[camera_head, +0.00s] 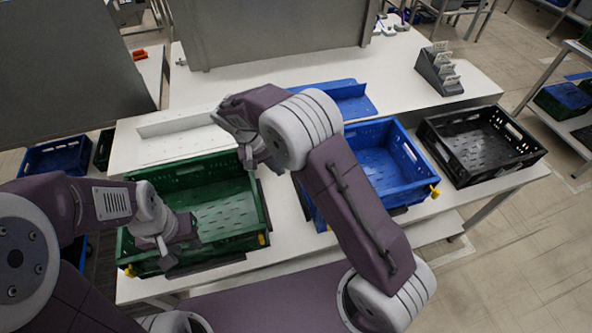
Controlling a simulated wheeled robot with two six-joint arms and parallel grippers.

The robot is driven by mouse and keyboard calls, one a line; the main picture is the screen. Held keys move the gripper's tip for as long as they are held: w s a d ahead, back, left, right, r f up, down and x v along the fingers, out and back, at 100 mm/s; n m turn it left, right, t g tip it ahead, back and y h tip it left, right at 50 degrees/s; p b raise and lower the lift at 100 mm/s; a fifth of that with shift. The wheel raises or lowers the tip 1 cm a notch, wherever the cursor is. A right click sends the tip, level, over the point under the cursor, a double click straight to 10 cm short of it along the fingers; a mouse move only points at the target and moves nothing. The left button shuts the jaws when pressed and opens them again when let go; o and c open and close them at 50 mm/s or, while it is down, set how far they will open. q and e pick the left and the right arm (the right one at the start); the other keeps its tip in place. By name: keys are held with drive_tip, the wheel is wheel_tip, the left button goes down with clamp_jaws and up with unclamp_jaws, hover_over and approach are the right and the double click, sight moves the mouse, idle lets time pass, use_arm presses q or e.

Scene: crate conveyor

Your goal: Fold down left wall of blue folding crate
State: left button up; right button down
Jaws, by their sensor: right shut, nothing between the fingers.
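The blue folding crate (408,150) stands on the white table right of centre. Its right wall is upright. My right arm crosses in front of it and hides much of its left side; a strip of blue shows left of the arm. My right gripper (258,163) is shut and empty, above the far right corner of the green crate and left of the blue crate. It appears apart from the blue crate. My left gripper (168,260) hangs at the front part of the green crate (262,208); whether its fingers are open or touching the crate is unclear.
A black crate (455,172) stands at the right end of the table. A grey holder with cards (438,70) stands at the back right. A grey machine housing (270,30) rises behind the table.

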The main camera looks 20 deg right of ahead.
drive_tip(key=d+f+p, duration=0.1)
drive_tip(key=d+f, duration=0.3)
drive_tip(key=d, duration=0.2)
drive_tip(key=shift+p, duration=0.3)
